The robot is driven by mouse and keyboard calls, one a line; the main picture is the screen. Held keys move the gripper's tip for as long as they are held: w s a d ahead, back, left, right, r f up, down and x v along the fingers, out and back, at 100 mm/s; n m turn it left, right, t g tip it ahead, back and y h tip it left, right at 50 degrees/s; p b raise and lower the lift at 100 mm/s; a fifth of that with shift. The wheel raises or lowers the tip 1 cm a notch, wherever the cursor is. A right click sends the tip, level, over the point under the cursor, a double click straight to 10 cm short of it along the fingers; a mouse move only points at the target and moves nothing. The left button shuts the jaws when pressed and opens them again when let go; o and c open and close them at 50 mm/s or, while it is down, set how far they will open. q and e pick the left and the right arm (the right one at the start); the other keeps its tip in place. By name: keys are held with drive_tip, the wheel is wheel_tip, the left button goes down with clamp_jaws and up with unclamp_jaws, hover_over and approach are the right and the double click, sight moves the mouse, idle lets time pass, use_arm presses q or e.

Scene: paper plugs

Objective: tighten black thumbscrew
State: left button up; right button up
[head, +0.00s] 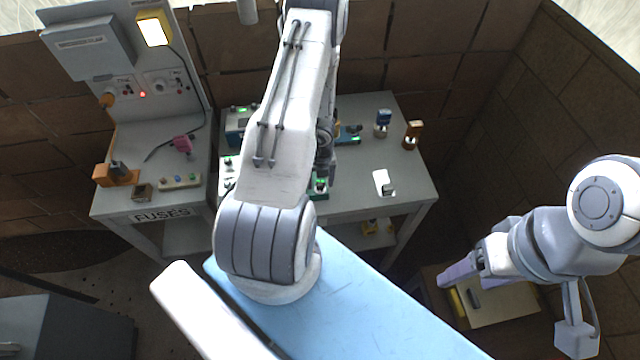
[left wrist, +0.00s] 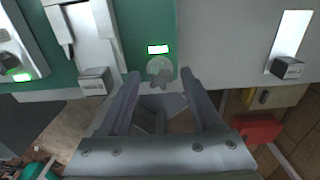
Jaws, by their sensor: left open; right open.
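In the left wrist view my left gripper (left wrist: 160,84) is open, with its two fingertips on either side of a round grey knob with a small wing (left wrist: 159,68). The knob is on the front of a green panel (left wrist: 148,22), just below a lit green display (left wrist: 158,49). It looks grey rather than black, and I cannot tell whether the fingers touch it. In the head view my left arm hides this gripper and most of the green device. My right gripper (head: 460,275) is open at the lower right, away from the worktable.
A fuse bench (head: 150,214) stands at left.

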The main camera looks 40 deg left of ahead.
use_arm(q)
clamp_jaws()
drive_tip(key=c, duration=0.8)
unclamp_jaws()
clamp_jaws()
drive_tip(key=m, duration=0.3)
drive_tip(key=shift+m, duration=0.3)
drive_tip(key=o, duration=0.8)
unclamp_jaws()
